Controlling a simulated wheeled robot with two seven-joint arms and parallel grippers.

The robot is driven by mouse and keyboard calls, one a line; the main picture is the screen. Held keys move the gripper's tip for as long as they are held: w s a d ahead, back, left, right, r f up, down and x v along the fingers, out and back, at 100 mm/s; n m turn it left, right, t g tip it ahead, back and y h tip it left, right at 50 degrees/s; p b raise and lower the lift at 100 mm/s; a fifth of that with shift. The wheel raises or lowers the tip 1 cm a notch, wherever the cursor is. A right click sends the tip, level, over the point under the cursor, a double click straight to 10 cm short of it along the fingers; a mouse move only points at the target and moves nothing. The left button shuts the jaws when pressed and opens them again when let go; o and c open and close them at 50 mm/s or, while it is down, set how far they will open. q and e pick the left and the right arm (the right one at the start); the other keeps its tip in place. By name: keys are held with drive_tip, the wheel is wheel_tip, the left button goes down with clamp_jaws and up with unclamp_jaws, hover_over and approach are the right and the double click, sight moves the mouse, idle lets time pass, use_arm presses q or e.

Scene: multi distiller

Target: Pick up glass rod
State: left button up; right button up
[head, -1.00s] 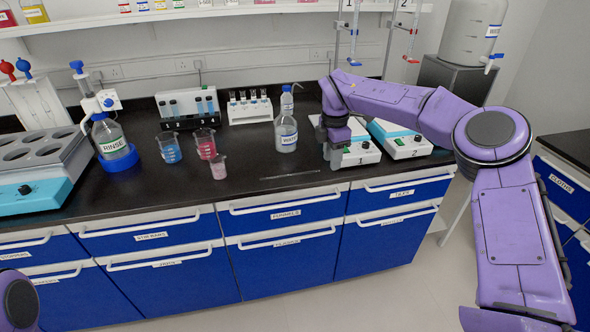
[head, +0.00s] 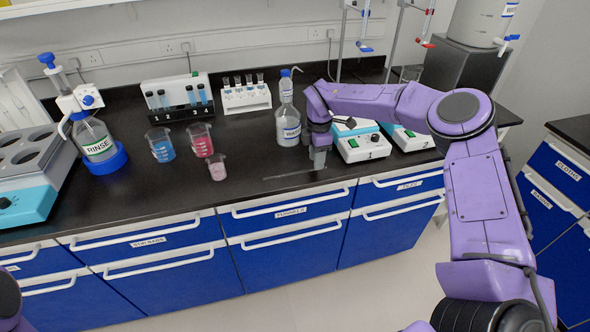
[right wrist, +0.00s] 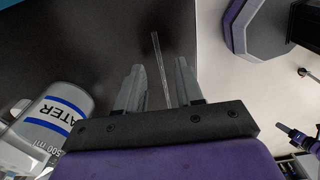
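The glass rod (head: 290,176) is thin and clear and lies flat on the black counter near its front edge. In the right wrist view the rod (right wrist: 160,65) runs lengthwise, and its near part shows between the two fingers. My right gripper (head: 319,163) points down just above the counter at the rod's right end. In the right wrist view the right gripper (right wrist: 158,80) is open, its grey fingers apart on either side of the rod's line. Contact with the rod cannot be told. My left gripper is out of view.
A water bottle (head: 288,125) stands just behind the rod. Small beakers, one pink (head: 217,168), one red (head: 201,141) and one blue (head: 161,147), stand to the left. A white device labelled 1 (head: 361,146) is close to the right of my gripper.

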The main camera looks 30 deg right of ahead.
drive_tip(key=shift+w+a+f, duration=0.1)
drive_tip(key=shift+a+f, duration=0.05)
drive_tip(key=shift+f, duration=0.45)
drive_tip(key=shift+a+f, duration=0.1)
drive_tip(key=shift+f, duration=0.5)
drive_tip(key=shift+f, duration=0.15)
clamp_jaws()
